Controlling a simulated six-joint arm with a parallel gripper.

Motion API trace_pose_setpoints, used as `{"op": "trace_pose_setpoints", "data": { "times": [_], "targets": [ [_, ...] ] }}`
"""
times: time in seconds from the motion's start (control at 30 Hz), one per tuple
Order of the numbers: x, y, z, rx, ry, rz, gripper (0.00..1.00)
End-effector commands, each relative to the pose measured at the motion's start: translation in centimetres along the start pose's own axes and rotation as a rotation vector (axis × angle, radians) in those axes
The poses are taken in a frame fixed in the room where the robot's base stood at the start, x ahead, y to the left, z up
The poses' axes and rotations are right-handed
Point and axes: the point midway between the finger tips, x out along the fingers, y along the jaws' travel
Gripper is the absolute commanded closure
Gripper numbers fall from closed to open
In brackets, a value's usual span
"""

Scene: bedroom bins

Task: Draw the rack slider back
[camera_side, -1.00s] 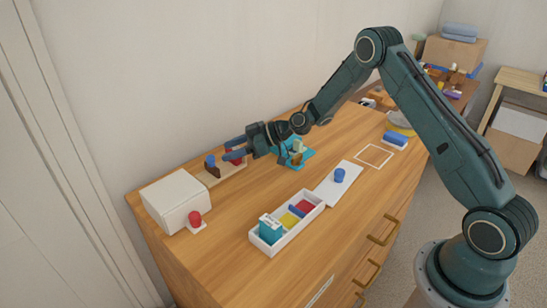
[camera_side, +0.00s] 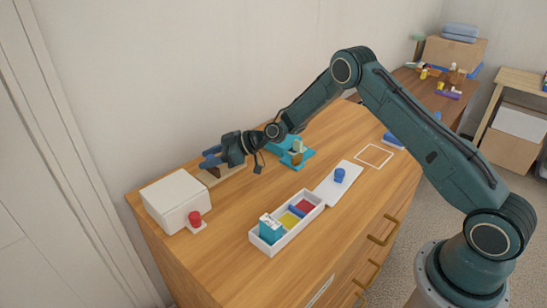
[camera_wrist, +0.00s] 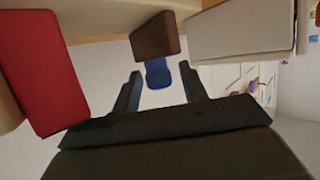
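The rack (camera_side: 214,179) is a pale wooden board lying by the wall at the back left of the dresser. Its slider is a brown block (camera_wrist: 155,37) with a blue knob (camera_wrist: 157,73), seen ahead of my gripper in the wrist view. My gripper (camera_side: 209,157) is over the rack in the side view. In the wrist view its two dark fingers (camera_wrist: 160,84) are apart, with the knob between their tips and gaps showing on both sides. A red block (camera_wrist: 42,62) is at the left of that view. My gripper largely hides the slider in the side view.
A white box (camera_side: 174,198) stands left of the rack, with a red button (camera_side: 194,218) before it. A teal fixture (camera_side: 291,150) is to the right. A divided white tray (camera_side: 278,243) and a white board with a blue knob (camera_side: 339,176) lie nearer the front.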

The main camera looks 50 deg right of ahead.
Motion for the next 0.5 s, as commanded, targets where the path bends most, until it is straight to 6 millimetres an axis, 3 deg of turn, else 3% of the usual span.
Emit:
{"op": "trace_pose_setpoints", "data": {
  "times": [0.03, 0.2, 0.5],
  "targets": [
    [0.0, 0.0, 0.0, 0.0, 0.0, 0.0, 0.67],
    [0.0, 0.0, 0.0, 0.0, 0.0, 0.0, 0.98],
    [1.1, -1.2, -0.5, -0.001, -0.001, -0.003, 0.98]
  ]
}}
